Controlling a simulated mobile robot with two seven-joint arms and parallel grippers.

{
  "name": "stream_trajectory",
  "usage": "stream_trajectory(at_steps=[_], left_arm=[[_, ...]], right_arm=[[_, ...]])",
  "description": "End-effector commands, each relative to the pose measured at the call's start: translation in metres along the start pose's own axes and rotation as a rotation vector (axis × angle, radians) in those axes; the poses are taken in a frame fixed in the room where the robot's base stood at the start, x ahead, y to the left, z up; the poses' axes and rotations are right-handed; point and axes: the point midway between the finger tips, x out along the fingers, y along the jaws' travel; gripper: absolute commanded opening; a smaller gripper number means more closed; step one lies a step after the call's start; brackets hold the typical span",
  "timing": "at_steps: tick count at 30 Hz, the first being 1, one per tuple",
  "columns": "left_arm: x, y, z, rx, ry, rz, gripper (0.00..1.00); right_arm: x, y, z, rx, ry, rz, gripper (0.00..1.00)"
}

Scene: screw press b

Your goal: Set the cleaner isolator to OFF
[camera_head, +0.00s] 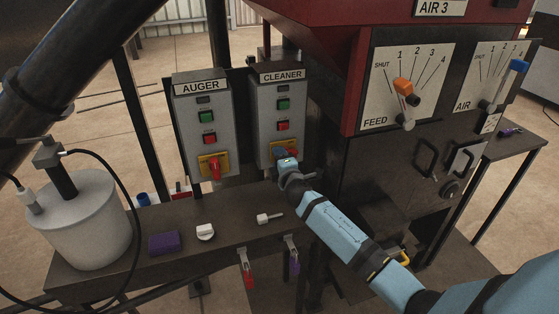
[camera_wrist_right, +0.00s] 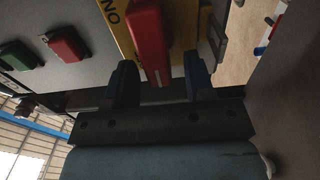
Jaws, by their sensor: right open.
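The grey box labelled CLEANER (camera_head: 281,108) stands beside the AUGER box in the head view. Its isolator, at the bottom, is mostly hidden there by my right gripper (camera_head: 286,164). In the right wrist view the isolator's red handle (camera_wrist_right: 149,40) crosses a yellow plate (camera_wrist_right: 118,22). Turned-over letters, apparently ON, show beside the handle. My right gripper (camera_wrist_right: 160,78) is open, with one dark finger on either side of the handle's near end. I cannot tell whether either finger touches it. My left gripper is not in view.
The AUGER box (camera_head: 203,125) has a similar red isolator handle (camera_head: 214,168). Below, a dark bench (camera_head: 190,245) carries a purple block (camera_head: 164,243), a white knob (camera_head: 205,232) and a small white-headed part (camera_head: 268,218). The red machine with its FEED plate (camera_head: 405,85) stands close on the right.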

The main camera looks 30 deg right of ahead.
Motion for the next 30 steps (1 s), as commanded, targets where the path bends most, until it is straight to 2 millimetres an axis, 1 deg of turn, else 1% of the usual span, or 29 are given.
stream_trajectory(at_steps=[4,7,15,18,21,25,30], left_arm=[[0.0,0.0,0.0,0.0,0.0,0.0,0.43],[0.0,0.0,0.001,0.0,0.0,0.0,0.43],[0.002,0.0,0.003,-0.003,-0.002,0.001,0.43],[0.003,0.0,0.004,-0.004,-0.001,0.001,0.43],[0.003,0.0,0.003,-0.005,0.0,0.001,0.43],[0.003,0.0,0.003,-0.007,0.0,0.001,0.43],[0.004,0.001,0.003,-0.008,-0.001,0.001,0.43]], right_arm=[[-0.008,-0.001,0.0,0.0,0.0,-0.001,0.49],[-0.023,-0.001,0.0,0.001,0.001,-0.001,0.49],[-0.085,-0.002,0.0,0.001,0.001,-0.002,0.49],[-0.105,-0.002,0.0,0.001,0.001,-0.001,0.49],[-0.121,-0.002,0.0,0.0,0.0,-0.002,0.49],[-0.134,-0.001,0.0,-0.001,0.0,-0.001,0.49],[-0.138,0.0,0.0,-0.001,0.0,0.0,0.49]])
